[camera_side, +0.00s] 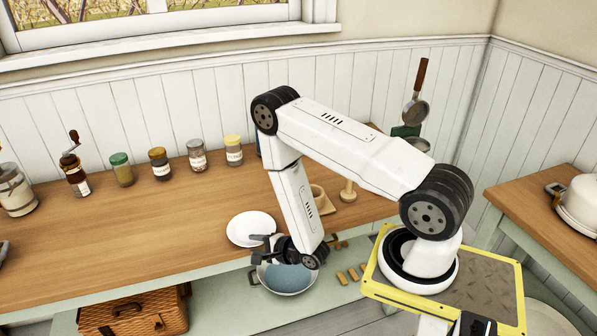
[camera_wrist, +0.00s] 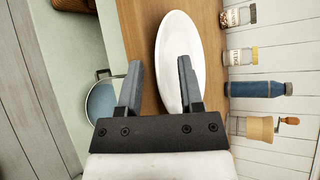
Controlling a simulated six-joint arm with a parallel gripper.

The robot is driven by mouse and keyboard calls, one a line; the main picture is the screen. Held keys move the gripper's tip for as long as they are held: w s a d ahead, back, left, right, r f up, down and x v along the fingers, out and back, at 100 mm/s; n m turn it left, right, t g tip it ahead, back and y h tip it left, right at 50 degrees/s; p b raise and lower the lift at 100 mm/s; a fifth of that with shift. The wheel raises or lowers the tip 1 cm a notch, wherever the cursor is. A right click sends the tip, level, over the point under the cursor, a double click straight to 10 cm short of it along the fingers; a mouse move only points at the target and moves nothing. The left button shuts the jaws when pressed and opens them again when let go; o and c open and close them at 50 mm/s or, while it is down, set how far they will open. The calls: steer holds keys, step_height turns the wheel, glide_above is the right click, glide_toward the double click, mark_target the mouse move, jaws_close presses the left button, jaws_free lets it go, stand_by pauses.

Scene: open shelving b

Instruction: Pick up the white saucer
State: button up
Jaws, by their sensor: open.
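The white saucer (camera_side: 246,228) lies flat on the wooden counter (camera_side: 110,232) near its front edge, in the side view. In the wrist view, the saucer (camera_wrist: 177,38) is ahead of the fingers, with its left rim showing between them. My gripper (camera_side: 259,247) is at the saucer's front side, by the counter's front edge. It is open and empty in the wrist view (camera_wrist: 158,66). The right finger overlaps the saucer in that picture; I cannot tell whether it touches. Part of the saucer is hidden behind this finger.
A blue-grey pan (camera_side: 288,278) sits below the counter edge, under my gripper. Several jars (camera_side: 197,158) line the back of the counter. A blue bottle (camera_wrist: 256,88) and a wooden grinder (camera_wrist: 258,128) stand beyond the saucer. The counter left of the saucer is clear.

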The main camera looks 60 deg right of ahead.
jaws_close()
stand_by(1.4)
